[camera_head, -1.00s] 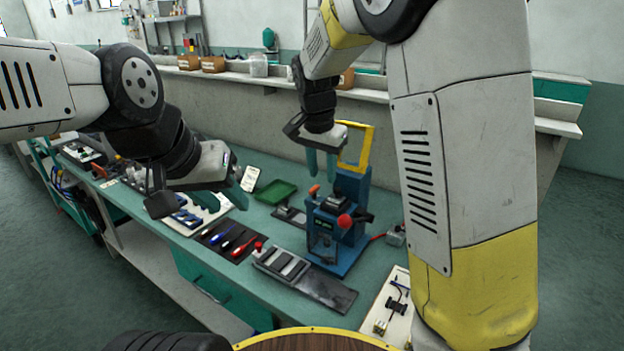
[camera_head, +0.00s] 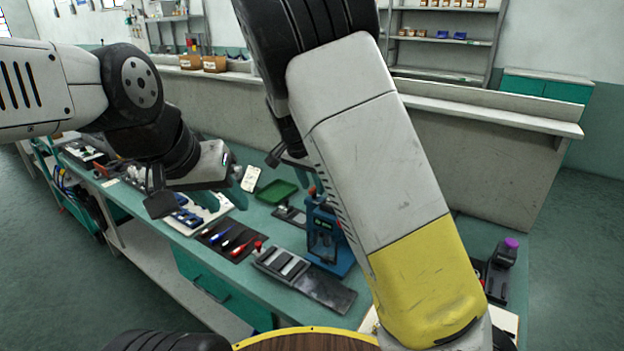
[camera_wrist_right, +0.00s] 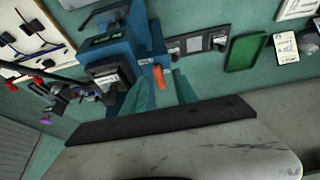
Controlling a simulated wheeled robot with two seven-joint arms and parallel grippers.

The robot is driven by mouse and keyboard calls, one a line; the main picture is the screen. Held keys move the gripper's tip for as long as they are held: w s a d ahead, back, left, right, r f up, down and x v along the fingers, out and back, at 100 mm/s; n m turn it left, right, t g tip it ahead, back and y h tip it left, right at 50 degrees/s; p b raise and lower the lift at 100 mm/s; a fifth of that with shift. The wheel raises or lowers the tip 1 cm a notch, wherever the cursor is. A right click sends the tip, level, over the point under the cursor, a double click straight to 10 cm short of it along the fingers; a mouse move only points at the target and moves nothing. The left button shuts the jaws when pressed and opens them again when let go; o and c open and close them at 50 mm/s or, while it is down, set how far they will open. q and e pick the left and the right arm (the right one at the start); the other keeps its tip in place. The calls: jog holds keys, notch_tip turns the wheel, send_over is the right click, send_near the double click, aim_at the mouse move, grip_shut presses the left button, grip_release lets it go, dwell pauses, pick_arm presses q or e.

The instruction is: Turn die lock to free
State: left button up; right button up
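The blue press (camera_head: 322,240) stands on the teal bench, partly hidden behind my right arm in the head view. In the right wrist view its blue body (camera_wrist_right: 140,35) is at the upper left. A small orange handle (camera_wrist_right: 159,77), which may be the die lock, sticks out beside it. My right gripper (camera_wrist_right: 163,90) is open, with the orange handle showing between its teal fingers; I cannot tell whether they touch it. My left gripper (camera_head: 222,197) looks open and empty above the left part of the bench.
A green tray (camera_head: 277,192) lies behind the dark tool mat (camera_head: 228,242). A grey slotted block (camera_head: 280,263) sits in front of the press. A purple-capped item (camera_head: 507,250) stands at the right. A low wall runs behind the bench.

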grip_shut()
jog(key=shift+n, duration=0.4)
jog(key=n, duration=0.1)
jog(key=n+y, duration=0.1)
jog(key=n, duration=0.1)
jog(key=n+y, duration=0.1)
jog(key=shift+d+n+t, duration=0.3)
jog(key=shift+d+n+y, duration=0.1)
jog(key=shift+n+y, duration=0.4)
jog(key=shift+n, duration=0.75)
jog(key=shift+d+n+y, duration=0.1)
jog(key=shift+n+y, duration=0.4)
jog(key=shift+n, duration=0.75)
grip_release()
